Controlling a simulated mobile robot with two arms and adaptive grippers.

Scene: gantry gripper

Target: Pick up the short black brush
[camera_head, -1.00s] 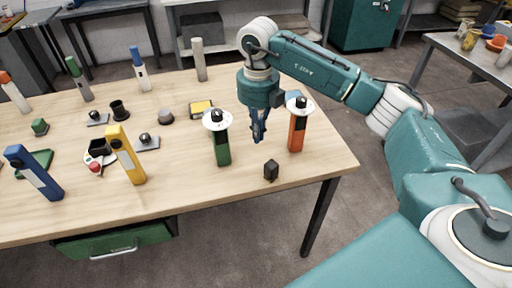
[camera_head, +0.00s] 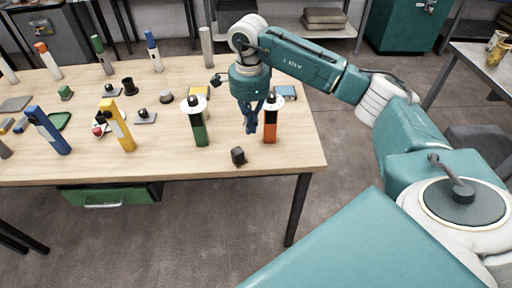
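A small black block-like piece (camera_head: 238,156) lies alone near the table's front edge; it may be the short black brush, but I cannot make out bristles. My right gripper (camera_head: 250,131) points down just above and behind it in the picture. It hangs between a green upright tool (camera_head: 199,130) and an orange one (camera_head: 270,130), overlapping the orange one's left side. I see nothing held in it, but its fingers are too small and too edge-on to tell their opening. My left gripper does not show.
The wooden table (camera_head: 200,162) also carries a yellow upright tool (camera_head: 117,125), a blue one (camera_head: 48,130), a black cup (camera_head: 129,86) and a grey round piece (camera_head: 166,97). A green drawer (camera_head: 108,194) hangs below. The front right corner is clear.

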